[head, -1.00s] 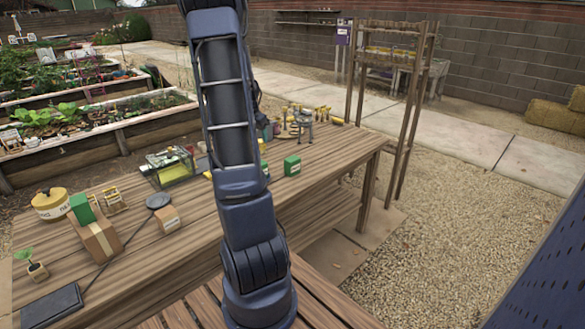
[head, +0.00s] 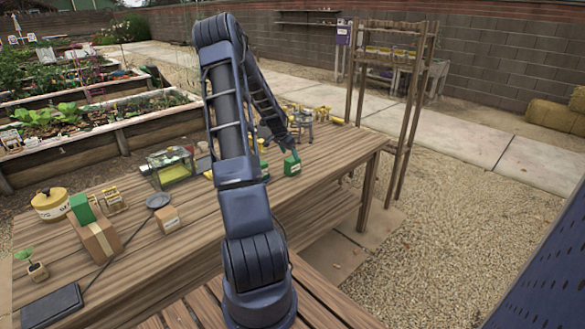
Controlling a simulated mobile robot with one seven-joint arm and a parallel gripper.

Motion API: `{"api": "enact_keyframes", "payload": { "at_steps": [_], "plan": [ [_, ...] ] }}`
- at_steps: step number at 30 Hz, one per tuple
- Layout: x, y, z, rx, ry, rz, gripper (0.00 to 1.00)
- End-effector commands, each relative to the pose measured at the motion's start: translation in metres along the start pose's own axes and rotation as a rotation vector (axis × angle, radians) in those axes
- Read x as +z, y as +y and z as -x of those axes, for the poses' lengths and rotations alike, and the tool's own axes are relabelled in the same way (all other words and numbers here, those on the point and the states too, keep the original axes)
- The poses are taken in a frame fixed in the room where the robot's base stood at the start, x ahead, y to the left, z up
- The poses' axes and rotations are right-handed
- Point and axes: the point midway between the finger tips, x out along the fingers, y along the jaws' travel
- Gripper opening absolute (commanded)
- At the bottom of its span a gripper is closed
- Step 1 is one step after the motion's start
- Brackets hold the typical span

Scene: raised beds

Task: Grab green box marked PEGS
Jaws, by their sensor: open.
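A small green box (head: 292,167) with a pale label stands on the wooden table near its right end; the lettering is too small to read. Another green box (head: 82,208) sits on top of a brown carton (head: 97,238) at the table's left. My gripper (head: 290,151) is open, just above the right green box and pointing down at it. Its fingertips are small and dark here, and I cannot tell whether they touch the box.
A glass case (head: 170,168), a small carton (head: 167,218), a yellow pot (head: 50,204) and a dark flat pad (head: 52,305) stand on the table (head: 200,250). A grey metal item (head: 302,122) and several yellow things stand behind the right green box. Table space right of it is clear.

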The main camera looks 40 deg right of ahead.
Motion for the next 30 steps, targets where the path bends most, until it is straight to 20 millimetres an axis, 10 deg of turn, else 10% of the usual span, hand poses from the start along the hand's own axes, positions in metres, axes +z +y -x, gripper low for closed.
{"api": "enact_keyframes", "payload": {
  "at_steps": [21,30],
  "plan": [
    [0.001,0.003,-0.076,0.001,-0.001,0.002,0.71],
    [0.001,0.002,-0.079,-0.001,0.0,0.001,0.63]
  ]
}}
